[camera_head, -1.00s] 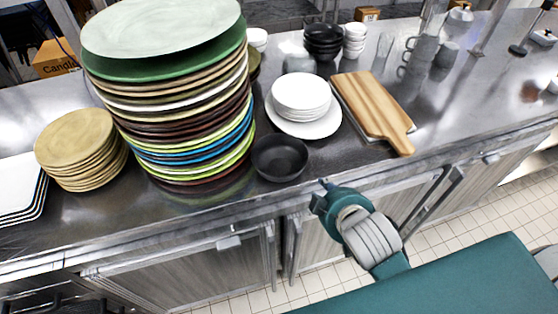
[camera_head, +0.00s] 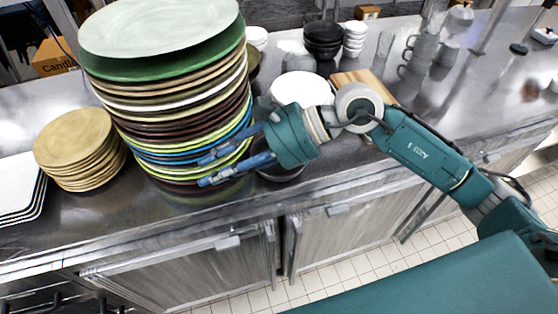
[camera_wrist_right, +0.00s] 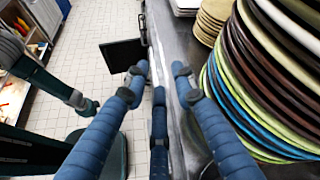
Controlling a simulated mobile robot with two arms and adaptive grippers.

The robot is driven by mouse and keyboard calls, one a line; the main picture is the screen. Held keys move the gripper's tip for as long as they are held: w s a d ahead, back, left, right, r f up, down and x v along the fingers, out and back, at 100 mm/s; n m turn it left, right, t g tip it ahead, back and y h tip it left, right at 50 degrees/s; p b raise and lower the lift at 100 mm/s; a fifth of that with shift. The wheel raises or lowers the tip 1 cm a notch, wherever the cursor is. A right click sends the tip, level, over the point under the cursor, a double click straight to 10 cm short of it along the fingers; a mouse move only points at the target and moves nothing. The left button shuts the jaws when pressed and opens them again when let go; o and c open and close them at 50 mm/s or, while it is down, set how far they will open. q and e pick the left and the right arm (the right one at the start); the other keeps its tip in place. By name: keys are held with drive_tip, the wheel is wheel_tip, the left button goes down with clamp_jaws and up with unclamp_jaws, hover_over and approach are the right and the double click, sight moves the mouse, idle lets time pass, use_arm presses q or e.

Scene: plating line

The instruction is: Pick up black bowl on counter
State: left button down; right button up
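The black bowl (camera_head: 281,174) sits on the counter, right of the tall plate stack. In the head view my right gripper covers most of it, and only its lower rim shows. My right gripper (camera_head: 203,171) is above the counter's front part, its blue fingers pointing left across the front of the plate stack. The fingers are apart and hold nothing. They also show spread in the right wrist view (camera_wrist_right: 158,84). I cannot make out the bowl there. My left gripper is not in view.
A tall stack of plates (camera_head: 178,100) stands close to the fingers. Smaller tan plates (camera_head: 78,145) are at left. White bowls (camera_head: 300,88) and a wooden board (camera_head: 352,78) are behind my arm. Black bowls (camera_head: 323,40) stand at the back. The counter's front edge is clear.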

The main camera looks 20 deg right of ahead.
drive_tip(key=w+d+f+n+t+h, duration=0.1)
drive_tip(key=w+d+f+n+h, duration=0.25)
drive_tip(key=d, duration=0.75)
drive_tip(key=w+d+f+m+h, duration=0.15)
drive_tip(key=d+f+h, duration=0.25)
drive_tip(key=d+h, duration=0.45)
drive_tip(key=shift+n+y, duration=0.5)
drive_tip(key=shift+y, duration=0.3)
drive_tip(key=w+f+p, duration=0.1)
drive_tip(key=f, duration=0.2)
drive_tip(key=w+f+p, duration=0.1)
drive_tip(key=f+p, duration=0.1)
drive_tip(key=f, duration=0.1)
drive_tip(key=w+f+p, duration=0.1)
drive_tip(key=f, duration=0.2)
drive_tip(key=shift+w+d+f+p, duration=0.15)
drive_tip(key=shift+d+f+p, duration=0.2)
drive_tip(key=shift+d+p, duration=0.05)
drive_tip(key=shift+w+f, duration=0.1)
drive_tip(key=shift+f, duration=0.2)
clamp_jaws()
drive_tip(key=shift+r, duration=0.1)
